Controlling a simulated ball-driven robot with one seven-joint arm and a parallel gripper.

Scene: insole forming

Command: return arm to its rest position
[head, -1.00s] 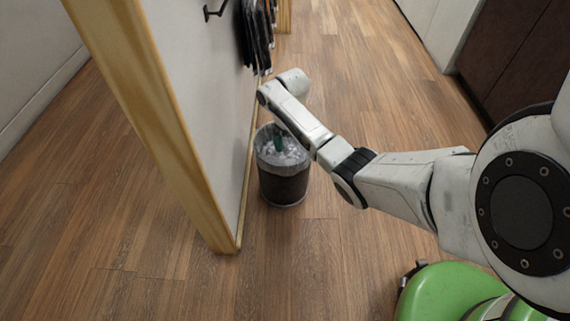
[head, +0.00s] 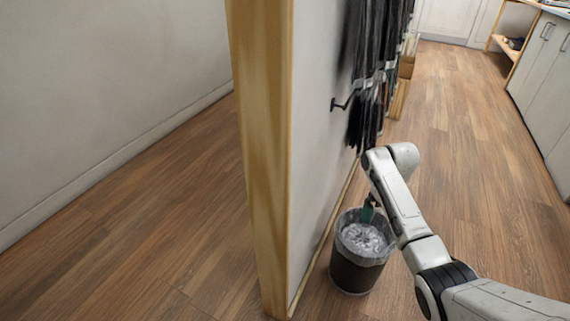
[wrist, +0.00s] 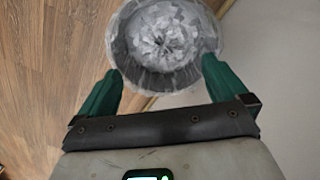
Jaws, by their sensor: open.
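My gripper (wrist: 157,82) is open in the wrist view, its two green fingers spread wide with nothing between them. It points down over a dark bin (head: 355,276) lined with a clear bag, and the bin's mouth shows in the wrist view (wrist: 135,72). In the head view my arm reaches out from the lower right. The green fingers (head: 368,210) show there just above the bin's rim, partly hidden by my wrist. Crumpled pale material or liner shows inside the bin.
A partition wall (head: 320,110) with a wooden end post (head: 262,150) stands left of the bin. Dark items (head: 372,75) hang on it, beside a black hook (head: 343,103). Cabinets (head: 545,85) stand at the far right. The wooden floor (head: 455,170) right of my arm is clear.

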